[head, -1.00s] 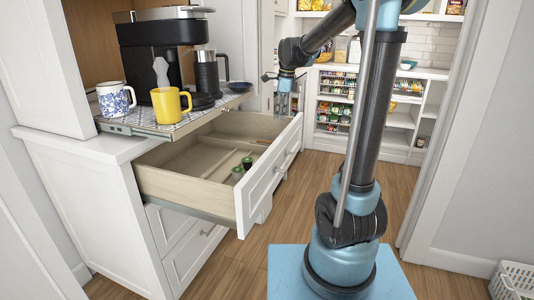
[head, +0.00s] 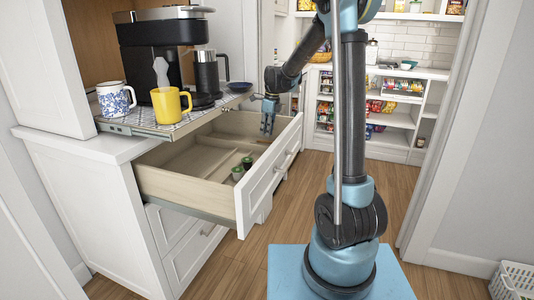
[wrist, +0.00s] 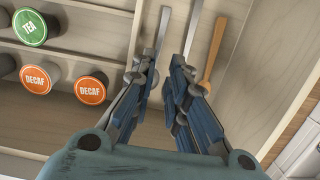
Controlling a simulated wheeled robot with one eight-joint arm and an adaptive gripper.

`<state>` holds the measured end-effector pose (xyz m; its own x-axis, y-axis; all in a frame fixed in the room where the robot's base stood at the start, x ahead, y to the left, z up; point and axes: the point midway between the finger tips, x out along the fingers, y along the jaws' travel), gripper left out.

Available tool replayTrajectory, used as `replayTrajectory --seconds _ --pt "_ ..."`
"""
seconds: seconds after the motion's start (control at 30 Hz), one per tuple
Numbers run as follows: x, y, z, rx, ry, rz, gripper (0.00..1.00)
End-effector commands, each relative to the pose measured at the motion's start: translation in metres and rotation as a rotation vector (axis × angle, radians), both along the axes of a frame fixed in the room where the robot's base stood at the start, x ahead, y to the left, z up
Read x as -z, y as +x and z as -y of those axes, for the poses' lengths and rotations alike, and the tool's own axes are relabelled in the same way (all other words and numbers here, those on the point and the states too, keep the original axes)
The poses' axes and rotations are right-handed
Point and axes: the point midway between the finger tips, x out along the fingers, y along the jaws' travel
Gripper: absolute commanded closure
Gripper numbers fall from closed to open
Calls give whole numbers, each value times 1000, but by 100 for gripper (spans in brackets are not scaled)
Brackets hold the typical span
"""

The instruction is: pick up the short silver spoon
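My gripper (head: 268,122) is over the far end of the open drawer (head: 190,177). In the wrist view its two blue fingers (wrist: 165,68) point down into a drawer compartment, apart, with nothing seen held between them. Two slim silver utensils lie there. One silver handle (wrist: 163,28) runs down behind the left finger; the other silver handle (wrist: 193,22) runs down behind the right finger. Their lower ends are hidden, so I cannot tell which is the short silver spoon. A wooden spoon (wrist: 213,62) lies to the right of the fingers.
A green TEA pod (wrist: 30,27) and two orange DECAF pods (wrist: 90,90) sit in compartments to the left. Above the drawer, a pull-out tray (head: 138,129) holds a yellow mug (head: 166,106), a blue-patterned mug (head: 113,100) and a coffee machine (head: 160,50). The drawer front (head: 270,172) is a raised edge.

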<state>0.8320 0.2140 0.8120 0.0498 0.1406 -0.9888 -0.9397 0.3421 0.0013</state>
Motion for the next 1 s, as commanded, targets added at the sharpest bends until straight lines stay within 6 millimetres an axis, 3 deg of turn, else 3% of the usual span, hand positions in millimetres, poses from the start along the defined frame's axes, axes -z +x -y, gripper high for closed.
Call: replayTrajectory --seconds 0.1,0.37,0.7,1.0 --pt "17 1 -3 0 0 0 86" --pt "33 1 -4 0 0 0 86" --pt "73 1 -6 0 0 0 86" --pt "80 1 -7 0 0 0 86"
